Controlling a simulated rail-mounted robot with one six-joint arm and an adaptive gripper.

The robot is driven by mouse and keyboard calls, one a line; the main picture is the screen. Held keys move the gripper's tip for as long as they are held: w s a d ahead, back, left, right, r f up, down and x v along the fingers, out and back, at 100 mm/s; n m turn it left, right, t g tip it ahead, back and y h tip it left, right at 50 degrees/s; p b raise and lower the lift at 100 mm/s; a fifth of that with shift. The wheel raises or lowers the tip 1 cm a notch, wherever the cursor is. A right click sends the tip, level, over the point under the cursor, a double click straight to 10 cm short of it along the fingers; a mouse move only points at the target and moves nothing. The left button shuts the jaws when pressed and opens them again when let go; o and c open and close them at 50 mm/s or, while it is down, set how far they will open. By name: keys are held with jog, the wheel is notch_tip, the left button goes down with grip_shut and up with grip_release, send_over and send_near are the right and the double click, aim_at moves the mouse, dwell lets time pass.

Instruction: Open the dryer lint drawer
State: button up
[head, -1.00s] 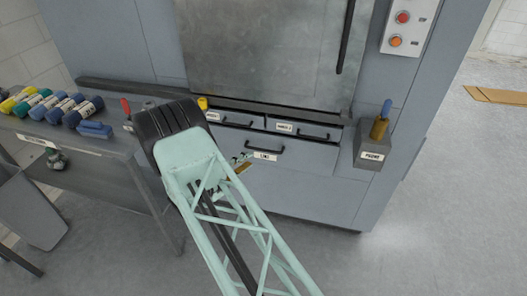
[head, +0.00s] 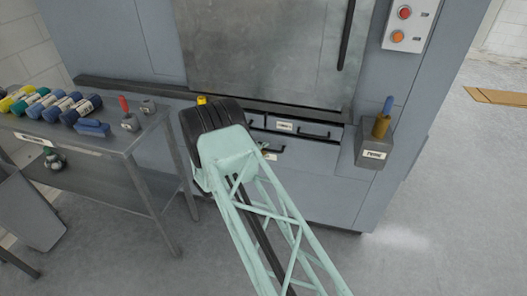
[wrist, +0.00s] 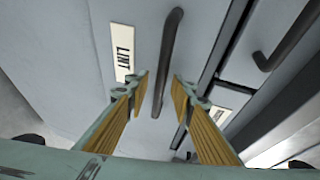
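The lint drawer is a grey front with a white LINT label (wrist: 123,52) and a black bar handle (wrist: 168,58) in the wrist view. My gripper (wrist: 158,92) is open, its two tan-padded fingers on either side of the line of the handle. The handle's near end shows between the fingertips; I cannot tell whether either finger touches it.
Two smaller drawers with black handles (head: 314,133) sit just above. A tool holder (head: 371,150) juts from the machine at right. A side table (head: 130,138) with rolled cloths stands at left. The floor in front is clear.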

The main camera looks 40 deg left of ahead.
jog(key=shift+w, duration=0.45)
grip_shut()
jog(key=s+d+p, duration=0.2)
jog(key=s+d, duration=0.3)
jog(key=s, duration=0.7)
jog(key=s+d+p, duration=0.3)
jog(key=s+d, duration=0.3)
jog(key=s, duration=0.6)
jog(key=shift+s+p, duration=0.3)
jog(key=shift+s, duration=0.05)
grip_release()
